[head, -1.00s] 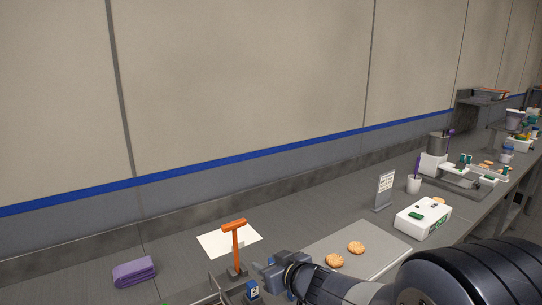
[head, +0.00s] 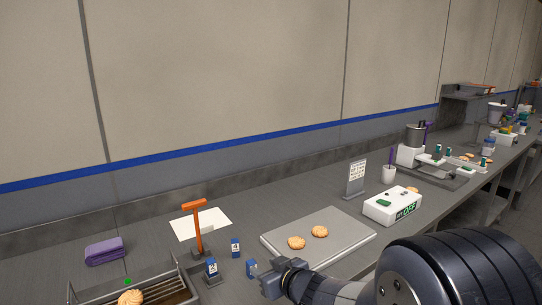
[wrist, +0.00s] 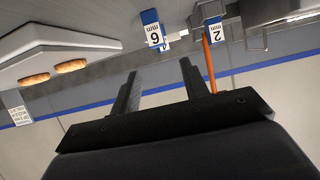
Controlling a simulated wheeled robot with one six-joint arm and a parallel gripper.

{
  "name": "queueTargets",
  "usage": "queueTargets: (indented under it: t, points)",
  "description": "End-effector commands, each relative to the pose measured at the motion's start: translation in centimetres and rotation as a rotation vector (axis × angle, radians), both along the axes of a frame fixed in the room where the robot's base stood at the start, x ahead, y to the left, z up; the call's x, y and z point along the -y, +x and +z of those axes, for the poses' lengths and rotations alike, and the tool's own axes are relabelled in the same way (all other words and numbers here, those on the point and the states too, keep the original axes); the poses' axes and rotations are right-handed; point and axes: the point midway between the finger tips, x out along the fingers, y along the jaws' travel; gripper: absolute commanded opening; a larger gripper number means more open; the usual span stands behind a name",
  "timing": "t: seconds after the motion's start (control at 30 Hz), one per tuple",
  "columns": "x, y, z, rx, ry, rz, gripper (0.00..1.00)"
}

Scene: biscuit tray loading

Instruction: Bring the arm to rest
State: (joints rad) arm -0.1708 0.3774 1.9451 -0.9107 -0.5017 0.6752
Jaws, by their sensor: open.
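My gripper (head: 268,284) is low in the middle of the head view, pointing left, over or beside the bench front. In the wrist view its two dark fingers (wrist: 160,84) are spread apart with nothing between them. Past the fingers there, a blue block marked 6 mm (wrist: 153,32) and one marked 2 mm (wrist: 215,30) appear, apart from the fingers. My dark arm fills the lower right.
A wire-sided tray (head: 82,297) with a biscuit (head: 130,297) is at lower left. An orange T-shaped post (head: 198,230) stands near it. A grey board (head: 335,230) with two biscuits lies behind my arm. A white box (head: 393,206) and sign (head: 356,180) stand right.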

Motion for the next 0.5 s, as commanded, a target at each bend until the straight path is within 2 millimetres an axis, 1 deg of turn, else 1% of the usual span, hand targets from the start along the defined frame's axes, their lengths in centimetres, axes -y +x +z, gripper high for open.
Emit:
queueTargets:
  t: [0.03, 0.27, 0.3, 0.4, 0.5]
  points:
    - [0.0, 0.0, -1.5, -0.003, 0.001, 0.000, 0.43]
    - [0.0, 0.0, -6.1, -0.004, 0.000, -0.001, 0.43]
    - [0.6, -0.6, -4.7, 0.004, 0.001, -0.002, 0.43]
    - [1.3, -1.8, -4.1, 0.002, 0.000, -0.003, 0.43]
    - [2.0, -2.4, -3.9, 0.002, 0.000, -0.003, 0.43]
